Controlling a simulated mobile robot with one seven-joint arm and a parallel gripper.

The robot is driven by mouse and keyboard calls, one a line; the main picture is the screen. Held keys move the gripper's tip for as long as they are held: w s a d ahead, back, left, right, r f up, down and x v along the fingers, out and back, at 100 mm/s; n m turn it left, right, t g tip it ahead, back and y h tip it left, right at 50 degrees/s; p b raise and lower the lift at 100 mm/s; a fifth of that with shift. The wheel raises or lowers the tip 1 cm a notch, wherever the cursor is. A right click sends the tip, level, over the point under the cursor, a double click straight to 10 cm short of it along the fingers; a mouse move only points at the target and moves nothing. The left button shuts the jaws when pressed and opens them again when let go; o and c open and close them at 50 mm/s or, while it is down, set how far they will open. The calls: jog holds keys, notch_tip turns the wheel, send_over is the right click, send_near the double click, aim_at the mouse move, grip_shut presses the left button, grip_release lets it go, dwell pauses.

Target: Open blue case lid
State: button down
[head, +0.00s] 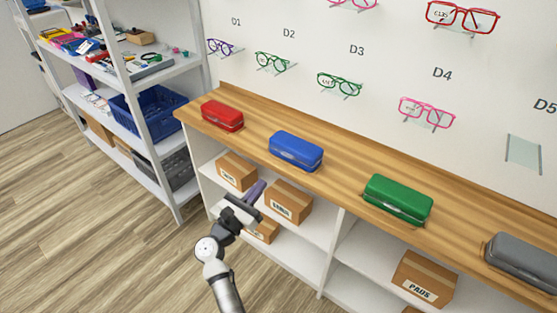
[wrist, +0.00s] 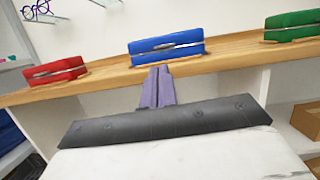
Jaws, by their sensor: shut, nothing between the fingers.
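The blue case (head: 296,151) sits on the wooden counter, between the red case and the green case, with its lid closed. It also shows in the wrist view (wrist: 166,46), at the top middle, straight beyond my fingers. My gripper (head: 257,190) is in front of the counter's edge and apart from the blue case, to its lower left in the head view. Its purple fingers (wrist: 158,86) are together with nothing between them.
On the same counter are a red case (head: 222,116), a green case (head: 397,200) and a grey case (head: 522,262). Boxes (head: 289,201) stand on shelves below. Glasses (head: 340,85) hang on the wall behind. A shelf rack (head: 165,75) stands at left. The floor (head: 90,210) at left is clear.

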aim_at(282, 167)
jog(key=shift+m+g, duration=0.3)
jog(key=x, duration=0.3)
jog(key=f+p+x, duration=0.1)
jog(key=x, duration=0.2)
jog(key=d+p+x, duration=0.1)
jog(key=x, duration=0.3)
jog(key=shift+f, duration=0.25)
jog(key=shift+r+p, duration=0.1)
jog(key=shift+p, duration=0.25)
jog(key=shift+r+g+p, duration=0.3)
jog(key=shift+r+p, duration=0.05)
jog(key=shift+p, duration=0.25)
jog(key=shift+r+y+p, duration=0.1)
jog(key=shift+y+p, duration=0.2)
